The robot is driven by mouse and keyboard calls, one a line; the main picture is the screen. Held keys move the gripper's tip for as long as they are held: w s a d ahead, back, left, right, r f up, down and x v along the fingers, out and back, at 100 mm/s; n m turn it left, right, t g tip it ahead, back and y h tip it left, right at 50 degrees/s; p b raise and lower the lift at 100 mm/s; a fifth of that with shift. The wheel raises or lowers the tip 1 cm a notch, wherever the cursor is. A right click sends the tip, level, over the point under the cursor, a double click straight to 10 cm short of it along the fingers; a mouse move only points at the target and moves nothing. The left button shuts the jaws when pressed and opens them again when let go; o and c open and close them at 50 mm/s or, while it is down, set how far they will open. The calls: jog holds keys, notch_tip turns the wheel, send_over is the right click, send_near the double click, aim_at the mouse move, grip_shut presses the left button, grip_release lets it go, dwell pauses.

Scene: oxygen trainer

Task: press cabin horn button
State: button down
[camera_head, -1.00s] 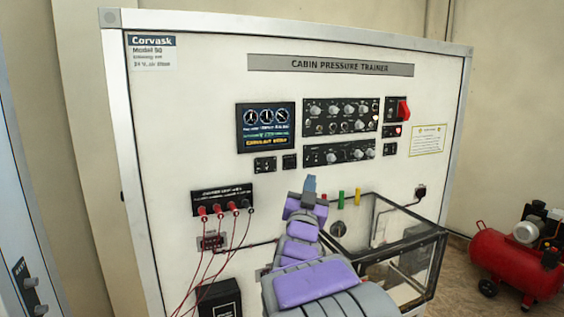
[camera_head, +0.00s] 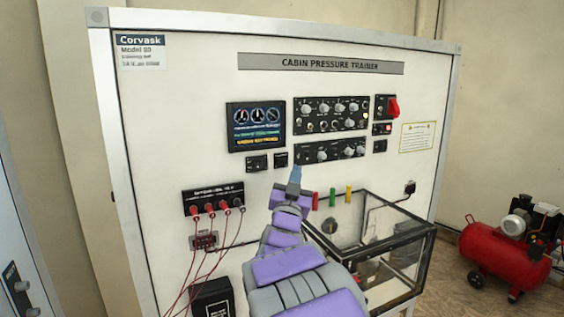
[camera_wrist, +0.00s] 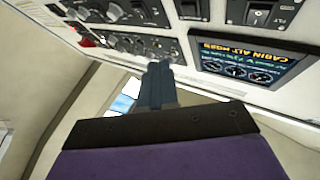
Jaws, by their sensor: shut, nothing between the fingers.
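The white cabin pressure trainer panel (camera_head: 190,120) stands in front of me. Its labels are too small for me to tell which control is the cabin horn button. Two small black switch plates, a wider one (camera_head: 257,162) and a narrower one (camera_head: 280,159), sit below the display (camera_head: 256,126). My gripper (camera_head: 295,173) is shut and empty, its fingers pointing up just below the lower knob panel (camera_head: 334,151) and the narrower plate. In the wrist view, which is upside down, my gripper (camera_wrist: 160,70) appears between the display (camera_wrist: 247,65) and the knob rows (camera_wrist: 125,42). Contact cannot be told.
A clear box (camera_head: 385,240) with a dark frame juts out at the panel's lower right. Red leads (camera_head: 190,265) hang from a socket strip (camera_head: 213,199) at lower left. Coloured tabs (camera_head: 332,197) sit right of my gripper. A red compressor (camera_head: 500,257) stands on the floor at right.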

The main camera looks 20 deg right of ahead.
aim_at(282, 162)
jog(key=shift+w+p, duration=0.95)
jog(key=shift+w, duration=1.9)
jog(key=shift+w+a, duration=0.1)
jog(key=shift+w, duration=0.25)
jog(key=shift+w+p, duration=0.4)
jog(key=shift+p, duration=0.05)
dwell(0.6)
jog(key=shift+s+f+b, duration=0.1)
jog(key=shift+s+b, duration=0.2)
jog(key=shift+s, duration=0.5)
